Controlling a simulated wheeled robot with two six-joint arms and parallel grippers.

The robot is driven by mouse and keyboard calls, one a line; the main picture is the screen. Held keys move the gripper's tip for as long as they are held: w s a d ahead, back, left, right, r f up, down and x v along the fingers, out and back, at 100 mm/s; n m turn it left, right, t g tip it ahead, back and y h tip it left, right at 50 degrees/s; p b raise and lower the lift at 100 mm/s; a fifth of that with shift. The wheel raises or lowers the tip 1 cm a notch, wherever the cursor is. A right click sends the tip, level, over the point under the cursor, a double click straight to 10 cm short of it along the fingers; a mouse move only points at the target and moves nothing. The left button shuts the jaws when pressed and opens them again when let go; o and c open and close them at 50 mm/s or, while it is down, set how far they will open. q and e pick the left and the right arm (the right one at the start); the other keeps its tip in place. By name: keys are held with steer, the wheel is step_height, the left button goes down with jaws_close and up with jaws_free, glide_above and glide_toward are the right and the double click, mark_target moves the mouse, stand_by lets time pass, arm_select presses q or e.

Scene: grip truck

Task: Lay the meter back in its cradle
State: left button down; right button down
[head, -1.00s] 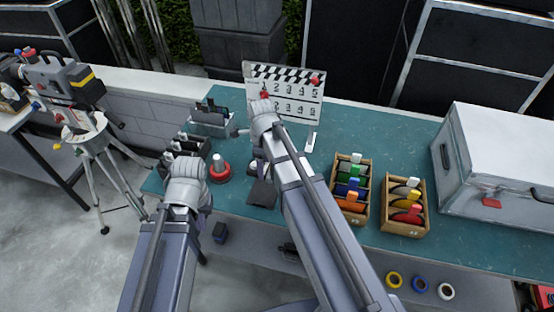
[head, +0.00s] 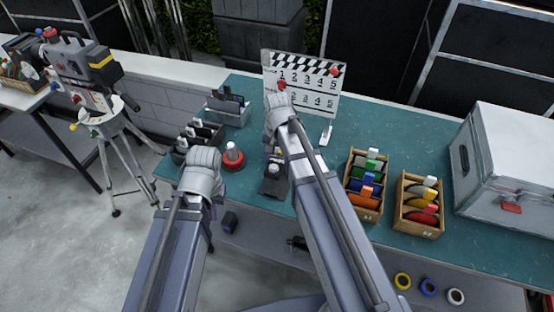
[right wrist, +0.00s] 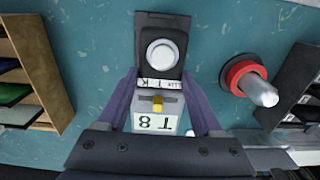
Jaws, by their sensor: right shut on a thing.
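In the right wrist view the purple fingers of my right gripper (right wrist: 158,104) are shut on the meter (right wrist: 155,122), a pale block with a "T 8" face and a yellow knob. A dark piece with a round white dome (right wrist: 160,55) lies just beyond the fingertips. I cannot tell whether this piece belongs to the meter or to the cradle. In the head view the dark piece (head: 273,187) shows below my right wrist, over the table's front part. My left gripper (head: 203,172) hangs left of it, its fingers hidden by its wrist.
On the teal table (head: 400,150) a red-based post (head: 232,157) stands left of the meter. Dark racks stand further left. A clapperboard (head: 302,85) stands behind. Two wooden boxes (head: 365,200) and a metal case (head: 510,165) are on the right.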

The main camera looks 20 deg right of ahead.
steer(key=shift+f, duration=0.15)
steer(key=shift+f+b, duration=2.35)
steer(key=shift+b, duration=0.15)
steer(key=shift+f, duration=0.2)
steer(key=shift+f+b, duration=0.4)
steer(key=shift+b, duration=0.15)
steer(key=shift+f+b, duration=0.3)
steer(key=shift+b, duration=0.05)
steer(key=shift+f+b, duration=0.7)
jaws_free()
steer(key=shift+r, duration=0.1)
